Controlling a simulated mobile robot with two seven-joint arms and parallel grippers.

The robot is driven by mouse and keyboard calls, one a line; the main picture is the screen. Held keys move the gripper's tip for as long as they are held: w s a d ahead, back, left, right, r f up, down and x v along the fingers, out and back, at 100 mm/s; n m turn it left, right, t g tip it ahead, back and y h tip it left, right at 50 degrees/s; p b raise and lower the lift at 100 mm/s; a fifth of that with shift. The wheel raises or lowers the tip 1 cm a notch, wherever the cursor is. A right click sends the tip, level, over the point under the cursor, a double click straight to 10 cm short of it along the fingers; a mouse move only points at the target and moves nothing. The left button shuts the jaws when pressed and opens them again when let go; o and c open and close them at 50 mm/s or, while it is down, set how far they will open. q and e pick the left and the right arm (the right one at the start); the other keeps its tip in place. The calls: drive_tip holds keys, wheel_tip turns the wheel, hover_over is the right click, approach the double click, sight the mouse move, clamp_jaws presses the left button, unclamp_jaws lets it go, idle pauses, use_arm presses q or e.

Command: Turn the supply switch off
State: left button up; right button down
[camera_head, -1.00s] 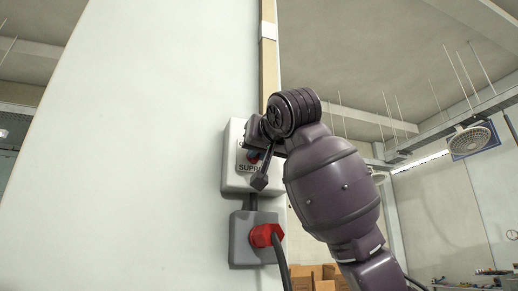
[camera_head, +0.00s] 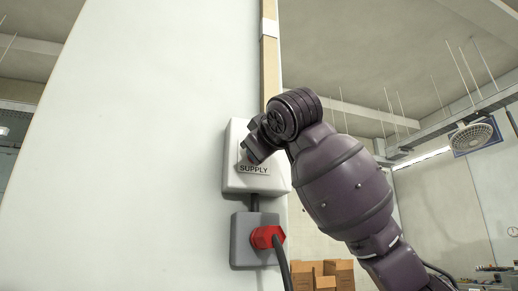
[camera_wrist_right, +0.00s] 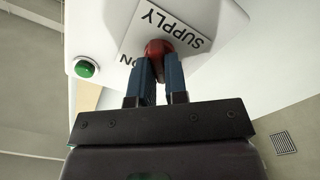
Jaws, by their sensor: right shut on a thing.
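The supply switch box (camera_head: 236,180) is a pale box on the white panel, with a plate marked SUPPLY. My right gripper (camera_head: 256,153) is in front of it and hides the switch knob in the head view. In the right wrist view the red knob (camera_wrist_right: 157,46) sits on the label plate (camera_wrist_right: 190,42), with SUPPLY and ON appearing upside down. My right gripper (camera_wrist_right: 157,64) is shut on the red knob, one finger on each side. The OFF marking is not visible. My left gripper is not in view.
A green round button or lamp (camera_wrist_right: 86,68) is on the box beside the plate. Below the box is a grey socket (camera_head: 241,240) with a red plug (camera_head: 265,237) and a hanging dark cable (camera_head: 283,265). Cardboard boxes (camera_head: 325,273) stand in the background.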

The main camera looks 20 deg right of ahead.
drive_tip(key=shift+n, duration=0.5)
drive_tip(key=c, duration=1.1)
unclamp_jaws()
drive_tip(key=shift+c, duration=0.2)
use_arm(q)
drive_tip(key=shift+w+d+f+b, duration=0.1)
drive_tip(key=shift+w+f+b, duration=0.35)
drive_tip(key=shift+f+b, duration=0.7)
use_arm(e)
drive_tip(key=s, duration=1.1)
drive_tip(key=shift+d+b, duration=0.2)
drive_tip(key=shift+b, duration=0.1)
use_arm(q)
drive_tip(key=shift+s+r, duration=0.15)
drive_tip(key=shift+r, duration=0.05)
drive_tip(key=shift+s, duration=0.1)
